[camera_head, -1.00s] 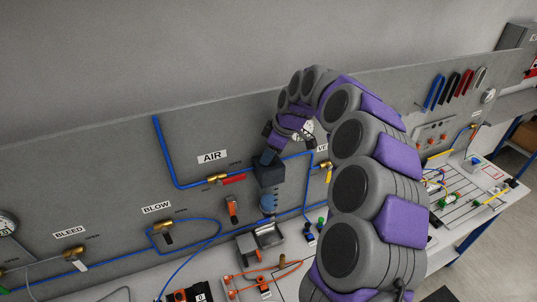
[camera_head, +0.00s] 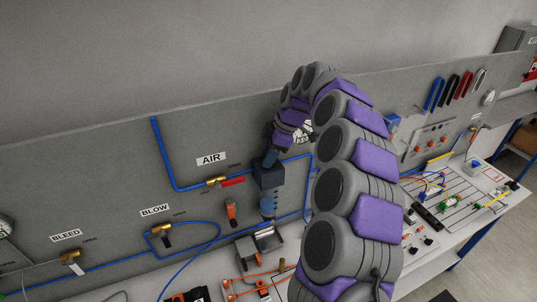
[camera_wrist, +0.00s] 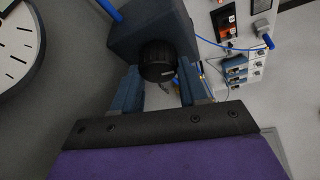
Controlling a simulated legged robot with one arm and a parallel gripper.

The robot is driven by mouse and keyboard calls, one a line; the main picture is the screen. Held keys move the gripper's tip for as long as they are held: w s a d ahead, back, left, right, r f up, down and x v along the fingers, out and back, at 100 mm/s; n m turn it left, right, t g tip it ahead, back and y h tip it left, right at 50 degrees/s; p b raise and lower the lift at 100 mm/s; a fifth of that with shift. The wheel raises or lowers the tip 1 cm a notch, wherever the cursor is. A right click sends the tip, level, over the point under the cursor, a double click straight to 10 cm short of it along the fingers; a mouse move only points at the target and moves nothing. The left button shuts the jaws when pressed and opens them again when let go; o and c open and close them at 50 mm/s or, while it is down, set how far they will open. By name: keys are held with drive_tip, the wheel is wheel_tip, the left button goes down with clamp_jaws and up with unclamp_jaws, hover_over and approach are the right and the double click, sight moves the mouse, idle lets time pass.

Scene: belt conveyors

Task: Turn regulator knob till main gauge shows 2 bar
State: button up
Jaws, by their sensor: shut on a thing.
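The regulator (camera_head: 269,176) is a dark blue-grey block on the grey panel, with a translucent blue bowl below it. Its black round knob (camera_wrist: 158,60) shows in the wrist view. My gripper (camera_wrist: 160,88) has its blue fingers on either side of the knob and is shut on it. In the head view my gripper (camera_head: 271,157) is at the top of the regulator, and the knob is hidden there. A white dial (camera_head: 302,137) is half covered by my arm. A white dial with black marks (camera_wrist: 15,45) is cut off in the wrist view; I cannot read its pointer.
Blue tubing and a brass valve with a red handle (camera_head: 230,182) are left of the regulator. An orange-and-black part (camera_head: 231,212) and a grey bin (camera_head: 262,242) are close below. My arm blocks the view to the right.

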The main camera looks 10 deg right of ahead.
drive_tip(key=o, duration=1.1)
drive_tip(key=shift+w, duration=0.1)
drive_tip(key=shift+c, duration=0.2)
drive_tip(key=shift+d, duration=0.1)
drive_tip(key=p+v, duration=0.4)
drive_tip(key=v, duration=1.3)
drive_tip(key=shift+r, duration=0.1)
